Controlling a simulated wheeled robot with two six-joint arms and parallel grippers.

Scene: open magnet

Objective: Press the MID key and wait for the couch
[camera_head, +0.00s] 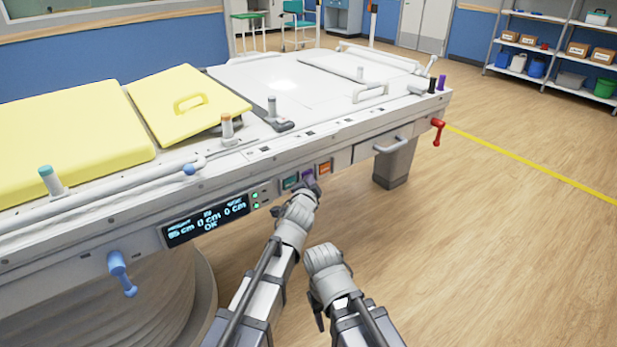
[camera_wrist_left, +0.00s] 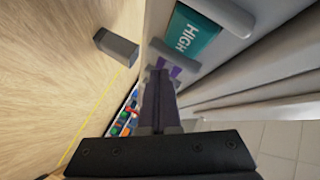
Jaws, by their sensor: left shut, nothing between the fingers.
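The couch's side panel carries a row of keys: a teal key (camera_head: 290,182), a purple key (camera_head: 307,175) and an orange key (camera_head: 324,168). The teal key reads HIGH in the left wrist view (camera_wrist_left: 194,38). No MID label is readable. My left gripper (camera_head: 311,187) is shut and empty, its fingertips at the purple key, which they partly cover. In the left wrist view the closed fingers (camera_wrist_left: 160,90) point at the purple key; whether they touch it, I cannot tell. My right arm's end (camera_head: 326,262) is below and right of the left one; its fingers are not clear.
A lit display (camera_head: 207,219) left of the keys shows cm values and OK. A blue lever (camera_head: 120,273), a grey handle (camera_head: 390,144) and a red lever (camera_head: 437,131) stick out from the couch side. Open wooden floor lies to the right.

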